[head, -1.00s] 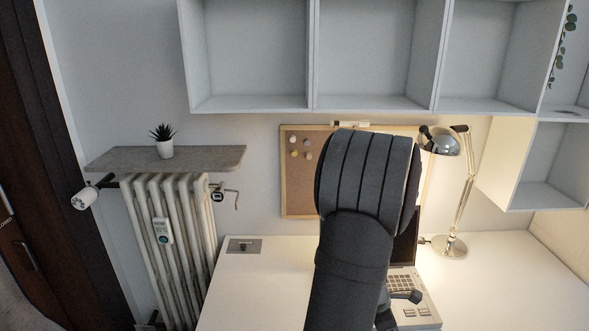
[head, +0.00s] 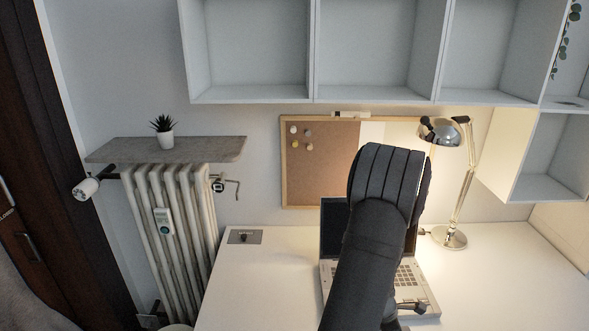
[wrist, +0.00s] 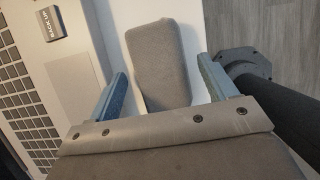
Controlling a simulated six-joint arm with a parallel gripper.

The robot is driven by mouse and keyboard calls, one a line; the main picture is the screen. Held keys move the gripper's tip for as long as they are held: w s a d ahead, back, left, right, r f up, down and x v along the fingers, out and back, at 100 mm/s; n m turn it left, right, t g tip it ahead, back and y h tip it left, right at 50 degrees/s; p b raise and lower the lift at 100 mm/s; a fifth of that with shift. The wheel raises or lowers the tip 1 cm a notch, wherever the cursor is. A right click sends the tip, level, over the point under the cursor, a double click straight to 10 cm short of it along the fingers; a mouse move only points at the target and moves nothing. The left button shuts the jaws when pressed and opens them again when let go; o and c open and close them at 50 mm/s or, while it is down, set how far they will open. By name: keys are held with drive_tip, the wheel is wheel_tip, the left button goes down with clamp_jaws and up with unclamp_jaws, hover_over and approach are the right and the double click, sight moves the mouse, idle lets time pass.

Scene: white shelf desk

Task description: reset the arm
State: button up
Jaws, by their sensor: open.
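My gripper (wrist: 162,66) shows in the wrist view as two blue fingers set wide apart. It is open, with nothing clasped between them. Beyond and between the fingers is a grey rounded block shape; I cannot tell whether it is part of my own arm. In the head view my dark arm rises in front of the desk (head: 270,275) and covers part of the laptop (head: 330,282). The fingers cannot be made out in the head view. In the wrist view the laptop (wrist: 78,85) lies left of the fingers.
A small dark block marked BACK UP (wrist: 53,22) lies on the laptop. A chrome lamp (head: 450,237) stands right of my arm. A corkboard (head: 325,165) is behind, with white shelves (head: 375,98) above. The desk's left part is mostly clear.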

drive_tip(key=shift+r, duration=0.1)
drive_tip(key=v, duration=1.7)
drive_tip(key=x, duration=1.8)
drive_tip(key=shift+a, duration=0.1)
wheel_tip(320, 180, up, 4)
drive_tip(key=shift+r, duration=0.1)
drive_tip(key=s+d+r, duration=0.5)
drive_tip(key=s+r, duration=0.2)
drive_tip(key=s, duration=0.3)
drive_tip(key=shift+w+a+f+m+g+y, duration=0.2)
drive_tip(key=shift+w+a+m+g, duration=0.2)
drive_tip(key=shift+a, duration=0.45)
drive_tip(key=shift+w+a+f+m+g+y, duration=0.1)
drive_tip(key=shift+w+a+m+g+y, duration=0.15)
drive_tip(key=shift+w+a+m, duration=0.45)
drive_tip(key=shift+w+a+f+m+g+y, duration=0.1)
drive_tip(key=shift+w+a+m+g+y, duration=0.2)
drive_tip(key=shift+a, duration=0.75)
drive_tip(key=shift+s, duration=0.1)
